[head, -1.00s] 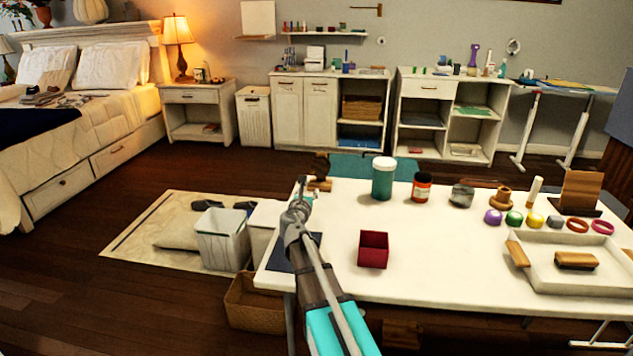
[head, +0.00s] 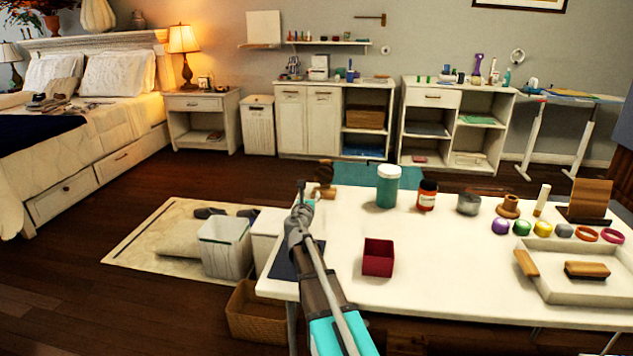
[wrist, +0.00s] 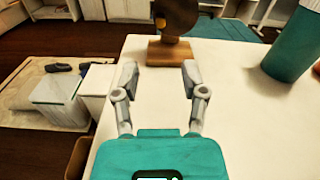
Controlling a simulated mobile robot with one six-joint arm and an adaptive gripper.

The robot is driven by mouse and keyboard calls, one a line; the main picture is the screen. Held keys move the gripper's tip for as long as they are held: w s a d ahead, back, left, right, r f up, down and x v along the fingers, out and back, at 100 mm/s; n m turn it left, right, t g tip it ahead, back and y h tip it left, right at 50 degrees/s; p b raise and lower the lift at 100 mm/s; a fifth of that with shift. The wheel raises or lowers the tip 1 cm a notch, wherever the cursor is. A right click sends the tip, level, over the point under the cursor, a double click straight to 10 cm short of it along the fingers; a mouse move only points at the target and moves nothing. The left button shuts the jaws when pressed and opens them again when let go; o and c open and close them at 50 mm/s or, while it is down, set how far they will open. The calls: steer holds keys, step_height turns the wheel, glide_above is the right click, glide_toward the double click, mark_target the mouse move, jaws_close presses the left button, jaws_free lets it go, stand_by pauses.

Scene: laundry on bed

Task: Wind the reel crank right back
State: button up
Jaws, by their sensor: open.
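A brown wooden reel (wrist: 176,15) stands on a wooden block base (wrist: 169,52) at the far left corner of the white table, seen in the wrist view. Its top is cut off there, and a small yellow part shows on its front. In the head view the reel (head: 325,172) is small and partly behind my gripper, and I cannot make out the crank handle. My gripper (wrist: 160,76) is open and empty. Its two fingers point toward the base, one on each side of it in the picture, with a gap before it. In the head view my gripper (head: 301,188) is above the table's left end.
On the white table (head: 450,285) are a red box (head: 378,258), a teal jar (head: 387,187), an orange-brown bottle (head: 427,195) and a tray (head: 550,286) with brushes. The teal jar is right of the reel. White bins (head: 224,247) stand left of the table.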

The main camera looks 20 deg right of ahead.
mark_target(316, 180)
steer(key=x, duration=1.2)
